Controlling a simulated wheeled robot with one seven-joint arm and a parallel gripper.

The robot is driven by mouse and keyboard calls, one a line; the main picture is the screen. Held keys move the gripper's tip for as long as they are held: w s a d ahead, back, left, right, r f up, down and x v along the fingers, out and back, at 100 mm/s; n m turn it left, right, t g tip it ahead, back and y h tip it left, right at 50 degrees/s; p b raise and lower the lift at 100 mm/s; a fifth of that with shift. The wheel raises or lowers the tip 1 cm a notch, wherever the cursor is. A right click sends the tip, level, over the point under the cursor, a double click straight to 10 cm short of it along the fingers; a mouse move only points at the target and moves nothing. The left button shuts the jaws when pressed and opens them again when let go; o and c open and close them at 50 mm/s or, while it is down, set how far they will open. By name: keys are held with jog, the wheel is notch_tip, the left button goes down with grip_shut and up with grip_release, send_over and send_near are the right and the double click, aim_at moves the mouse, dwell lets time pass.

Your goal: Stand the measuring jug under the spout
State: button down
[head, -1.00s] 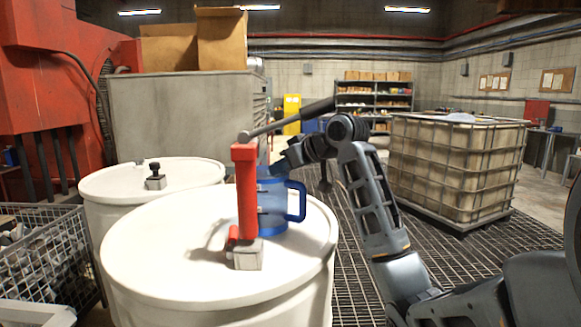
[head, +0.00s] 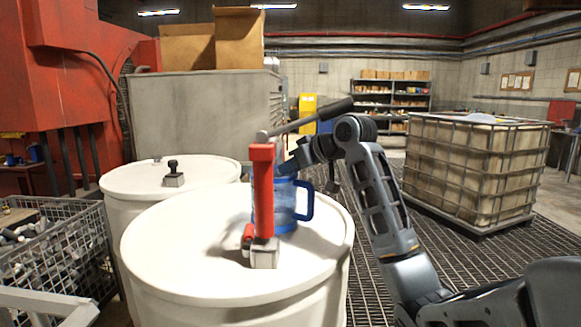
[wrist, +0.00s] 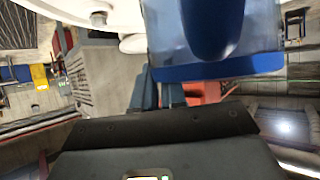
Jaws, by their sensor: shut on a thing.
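The measuring jug (head: 286,204) is translucent blue with a blue handle at its right. It looks upright at the top of the white drum (head: 190,262), just behind the red pump (head: 263,195), which hides its left part. I cannot tell whether its base touches the drum. My gripper (head: 284,169) is at the jug's upper edge, partly hidden by the pump, and shut on the jug. In the wrist view the jug (wrist: 265,35) fills the top, close to my fingers (wrist: 160,92). The pump's spout is not clearly visible, so I cannot tell if the jug is under it.
The pump lever (head: 315,117) slopes up to the right, close above my wrist. A second white drum (head: 125,180) with a small black-knobbed fitting stands behind left. A wire basket (head: 60,255) is at the left. A caged tank (head: 470,170) stands right on the grating.

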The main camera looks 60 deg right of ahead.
jog(key=shift+f, duration=0.5)
jog(key=c, duration=1.1)
grip_release()
jog(key=b+v, duration=0.1)
jog(key=v, duration=0.6)
jog(key=shift+s+r, duration=0.2)
jog(key=shift+s, duration=0.15)
jog(key=shift+a, duration=0.1)
